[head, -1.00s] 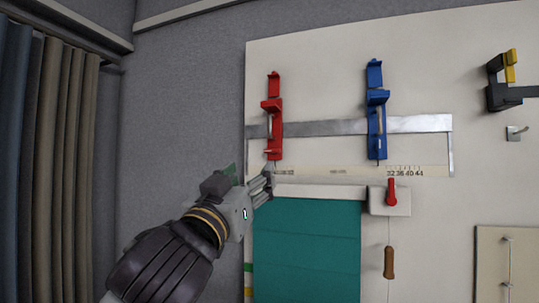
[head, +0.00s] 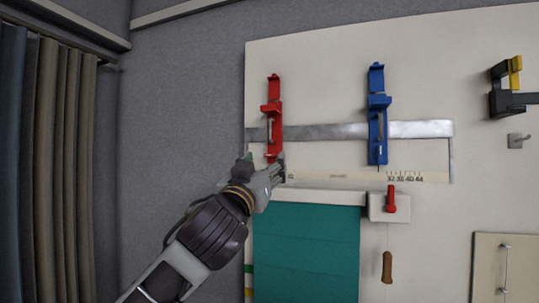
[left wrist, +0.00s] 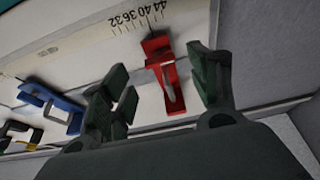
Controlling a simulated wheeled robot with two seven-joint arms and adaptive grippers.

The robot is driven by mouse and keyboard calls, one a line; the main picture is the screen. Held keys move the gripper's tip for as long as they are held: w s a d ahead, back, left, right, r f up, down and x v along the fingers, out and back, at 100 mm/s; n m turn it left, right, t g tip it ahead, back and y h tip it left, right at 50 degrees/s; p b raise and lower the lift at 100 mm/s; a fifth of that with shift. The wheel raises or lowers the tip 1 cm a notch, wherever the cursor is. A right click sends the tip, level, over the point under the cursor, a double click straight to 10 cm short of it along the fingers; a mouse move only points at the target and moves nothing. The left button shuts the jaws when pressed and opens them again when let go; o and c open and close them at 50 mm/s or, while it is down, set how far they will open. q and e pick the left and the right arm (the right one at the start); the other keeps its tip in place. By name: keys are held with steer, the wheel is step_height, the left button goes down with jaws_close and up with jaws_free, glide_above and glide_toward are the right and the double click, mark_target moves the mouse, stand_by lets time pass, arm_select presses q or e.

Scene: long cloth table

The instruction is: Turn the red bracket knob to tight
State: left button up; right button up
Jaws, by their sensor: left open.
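The red bracket (head: 273,115) is mounted upright on the pale board, over the left part of the metal bar. A slim grey piece, perhaps its knob, shows on its front; I cannot tell its setting. My left gripper (head: 279,172) is at the bracket's lower end in the head view. In the left wrist view the red bracket (left wrist: 163,68) appears between the two spread dark fingers of the left gripper (left wrist: 158,64), beyond their tips, with the grey piece (left wrist: 170,91) on it. The left gripper is open and empty. My right gripper is not in view.
A blue bracket (head: 377,110) stands to the right on the same metal bar (head: 335,131). Below are a teal blind (head: 310,245), a red lever (head: 391,198) on a white box and a hanging brown handle (head: 387,267). A grey wall is at left.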

mark_target(271, 157)
arm_select(q)
steer(key=shift+p+x, duration=0.7)
steer(key=shift+x, duration=1.4)
steer(key=c, duration=1)
steer(key=shift+m+h, duration=0.3)
steer(key=shift+m, duration=0.8)
steer(key=shift+a+m+g+h, duration=0.1)
steer(key=shift+m+g+h, duration=0.35)
steer(key=shift+m, duration=0.55)
steer(key=shift+a+m+g+h, duration=0.1)
steer(key=shift+m+g+h, duration=0.15)
steer(key=shift+m+h, duration=0.6)
steer(key=shift+m, duration=0.25)
